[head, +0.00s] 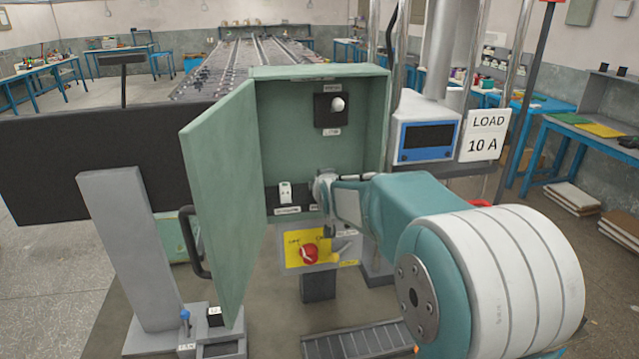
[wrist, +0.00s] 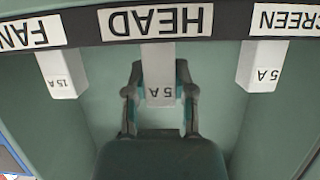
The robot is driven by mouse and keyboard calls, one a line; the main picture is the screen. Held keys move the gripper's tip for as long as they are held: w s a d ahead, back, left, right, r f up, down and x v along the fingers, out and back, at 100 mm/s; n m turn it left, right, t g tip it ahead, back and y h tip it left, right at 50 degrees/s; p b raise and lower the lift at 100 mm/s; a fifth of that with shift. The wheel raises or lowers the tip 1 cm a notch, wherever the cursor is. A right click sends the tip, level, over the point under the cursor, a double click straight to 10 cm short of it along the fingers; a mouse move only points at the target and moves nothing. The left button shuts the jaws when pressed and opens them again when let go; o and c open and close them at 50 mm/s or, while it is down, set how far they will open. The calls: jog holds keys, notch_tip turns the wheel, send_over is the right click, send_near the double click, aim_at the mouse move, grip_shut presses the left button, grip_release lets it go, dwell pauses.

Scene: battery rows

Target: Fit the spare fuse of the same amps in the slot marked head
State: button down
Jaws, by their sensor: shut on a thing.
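In the wrist view my gripper (wrist: 161,96) is shut on a white fuse (wrist: 158,68) marked 5 A. The picture there is upside down. The fuse's far end meets the dark strip at the HEAD label (wrist: 156,21); I cannot tell whether it is fully seated. A white fuse marked 15 A (wrist: 61,75) sits at the FAN label, and one marked 5 A (wrist: 262,66) at the SCREEN label. In the head view my gripper (head: 328,200) is inside the open green cabinet (head: 290,125), beside a white fuse (head: 285,192); the held fuse is hidden.
The cabinet door (head: 222,190) stands open on the left. A sign (head: 483,135) reads LOAD 10 A. A red knob (head: 309,254) on a yellow plate is below the cabinet. A dark block with a white knob (head: 337,104) is high inside. A small tray (head: 218,345) is low at left.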

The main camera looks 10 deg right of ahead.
jog(key=shift+f, duration=0.5)
jog(key=shift+c, duration=1.9)
grip_release()
jog(key=v, duration=1.2)
jog(key=shift+f, duration=0.15)
jog(key=s+f+g, duration=0.3)
jog(key=s+g, duration=0.1)
jog(key=s, duration=1.1)
jog(key=s+f+g, duration=0.3)
jog(key=s+f, duration=0.1)
jog(key=s, duration=1.1)
jog(key=shift+g, duration=0.4)
